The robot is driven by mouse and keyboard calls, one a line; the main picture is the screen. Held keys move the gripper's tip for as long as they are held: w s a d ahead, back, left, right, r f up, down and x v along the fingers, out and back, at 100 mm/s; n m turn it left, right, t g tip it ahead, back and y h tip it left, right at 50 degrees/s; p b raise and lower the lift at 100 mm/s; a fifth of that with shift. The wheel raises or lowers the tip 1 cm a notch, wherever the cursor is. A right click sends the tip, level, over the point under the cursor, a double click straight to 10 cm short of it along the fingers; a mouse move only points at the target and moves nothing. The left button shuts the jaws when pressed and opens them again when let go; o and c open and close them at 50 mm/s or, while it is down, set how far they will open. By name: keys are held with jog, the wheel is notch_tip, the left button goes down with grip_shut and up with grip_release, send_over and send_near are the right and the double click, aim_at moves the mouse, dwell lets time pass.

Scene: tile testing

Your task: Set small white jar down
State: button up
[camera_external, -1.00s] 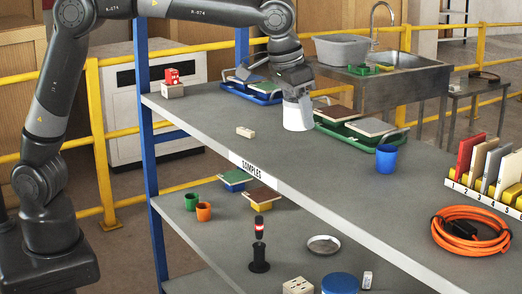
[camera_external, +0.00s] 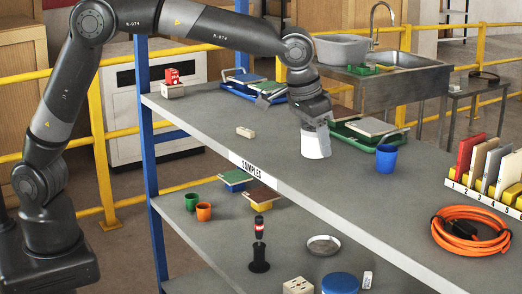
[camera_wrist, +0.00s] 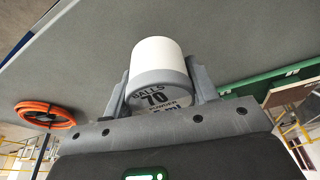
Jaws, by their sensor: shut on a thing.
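The small white jar (camera_external: 316,146) is upright in my gripper (camera_external: 316,124), over the upper shelf board (camera_external: 260,130) marked SAMPLES. Its base is at or just above the board; I cannot tell whether it touches. In the wrist view the jar (camera_wrist: 158,55) has a white body, a grey band and an end with dark lettering, partly cut off by my gripper's body. The two fingers of my gripper (camera_wrist: 159,88) close on its sides.
A green tray (camera_external: 345,133) with flat tiles lies just behind the jar. A blue cup (camera_external: 386,158) stands to its right, and a small pale block (camera_external: 245,132) to its left. An orange cable coil (camera_external: 470,231) and a tile rack (camera_external: 485,188) are farther right. Bare board lies in front.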

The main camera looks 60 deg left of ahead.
aim_at(317, 172)
jog(key=shift+w+a+f, duration=0.2)
jog(key=shift+w+f, duration=0.15)
jog(key=shift+f, duration=1.85)
jog(key=o, duration=1)
jog(key=shift+f, duration=0.15)
jog(key=shift+o, duration=0.2)
